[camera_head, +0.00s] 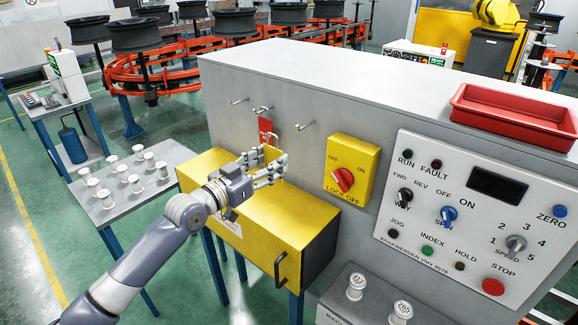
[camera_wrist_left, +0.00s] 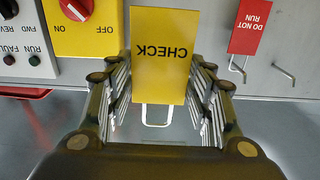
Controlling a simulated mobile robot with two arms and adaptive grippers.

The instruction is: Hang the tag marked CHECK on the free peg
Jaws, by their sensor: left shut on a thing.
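My left gripper (camera_head: 270,168) is in front of the grey cabinet, just below the row of pegs. It is shut on the yellow CHECK tag (camera_wrist_left: 162,55), which reads upside down in the left wrist view. A pale wire loop (camera_wrist_left: 157,115) extends from the tag's edge between the fingers. A red DO NOT RUN tag (camera_wrist_left: 250,27) hangs on the middle peg; it also shows in the head view (camera_head: 265,130). The left peg (camera_head: 238,101) and right peg (camera_head: 306,125) look bare in the head view. My right gripper is not in view.
A yellow lockout box with a red knob (camera_head: 343,180) is right of the pegs. A yellow box with a black handle (camera_head: 280,268) juts out below. The control panel (camera_head: 470,225) is farther right. A red tray (camera_head: 515,115) sits on the cabinet top.

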